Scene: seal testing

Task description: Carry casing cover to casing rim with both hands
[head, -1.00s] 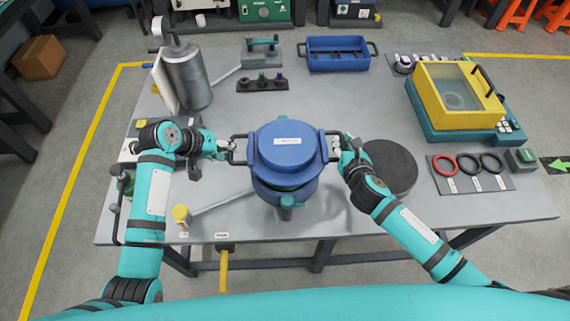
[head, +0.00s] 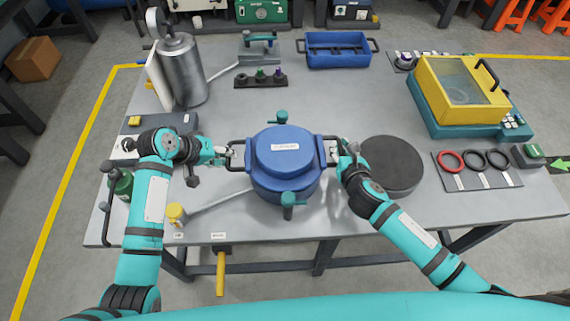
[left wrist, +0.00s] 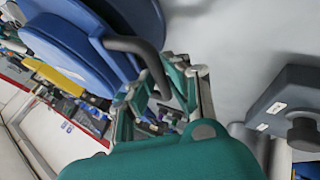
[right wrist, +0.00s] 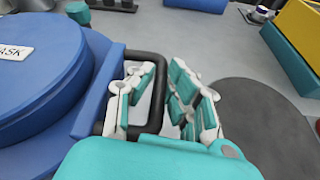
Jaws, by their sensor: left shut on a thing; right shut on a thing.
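The blue casing cover (head: 284,148) is a round lid with a raised, labelled top and a black handle on each side. It sits over the blue casing body (head: 285,190), whose rim is hidden beneath it. I cannot tell whether cover and rim touch. Teal clamps (head: 288,200) stand at the casing's front and back. My left gripper (head: 228,154) is shut on the cover's left handle, and the handle (left wrist: 140,50) also shows in the left wrist view. My right gripper (head: 335,151) is shut on the right handle, seen in the right wrist view (right wrist: 150,58).
A dark round pad (head: 392,165) lies right of the casing. A metal cylinder (head: 184,72) stands at the back left, a blue tray (head: 338,62) at the back. A yellow box (head: 462,92) and a ring mat (head: 478,183) are on the right. A yellow-ended lever (head: 176,212) is front left.

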